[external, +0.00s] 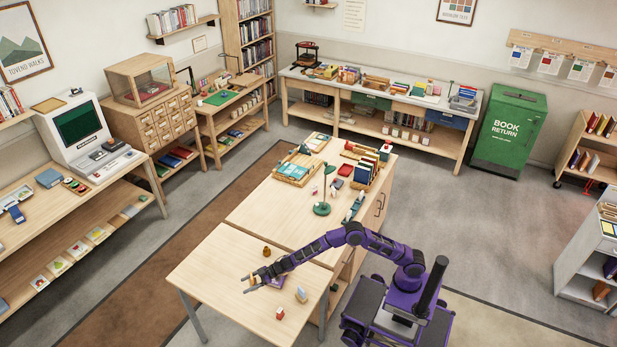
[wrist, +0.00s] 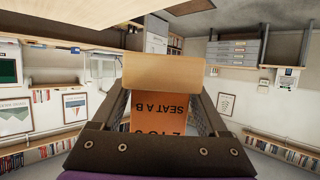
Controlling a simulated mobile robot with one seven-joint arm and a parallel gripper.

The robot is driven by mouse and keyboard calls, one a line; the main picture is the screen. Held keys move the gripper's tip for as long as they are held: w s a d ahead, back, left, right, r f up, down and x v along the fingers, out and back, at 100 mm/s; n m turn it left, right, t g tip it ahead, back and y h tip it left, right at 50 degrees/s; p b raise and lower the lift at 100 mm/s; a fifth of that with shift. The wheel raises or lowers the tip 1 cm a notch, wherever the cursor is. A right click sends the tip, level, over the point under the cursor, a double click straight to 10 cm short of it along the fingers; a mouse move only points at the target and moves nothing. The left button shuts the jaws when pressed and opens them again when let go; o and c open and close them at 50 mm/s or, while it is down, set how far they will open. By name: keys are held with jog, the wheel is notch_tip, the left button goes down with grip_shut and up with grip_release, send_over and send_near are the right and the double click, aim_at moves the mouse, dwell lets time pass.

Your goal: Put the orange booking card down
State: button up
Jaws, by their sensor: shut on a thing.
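My gripper (wrist: 160,118) is shut on the orange booking card (wrist: 158,104), which sits between the two fingers in the wrist view. Its printed text, partly readable as "SEAT A B", is upside down in that picture, as is the room. A pale wooden block (wrist: 162,73) adjoins the card's edge and looks like its foot. The lower part of the card in the picture is hidden by my gripper. In the external view my gripper (external: 250,283) is over the left part of the near pale wooden table (external: 215,281); the card is too small there to judge its height or any contact.
On the near table are a brown jar-like thing (external: 266,251), a dark purple flat thing (external: 275,283) beside my arm, a small pale upright thing (external: 301,295) and a small red-and-white block (external: 279,313). The table's front left is bare. A green lamp (external: 322,208) stands on the adjoining table.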

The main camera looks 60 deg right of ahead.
aim_at(252, 301)
notch_tip(252, 301, down, 11)
jog(key=shift+f+b, duration=0.15)
jog(key=shift+b, duration=0.65)
jog(key=shift+f+b, duration=0.45)
jog(key=shift+b, duration=0.05)
jog(key=shift+s+d+f, duration=0.1)
jog(key=shift+f, duration=0.05)
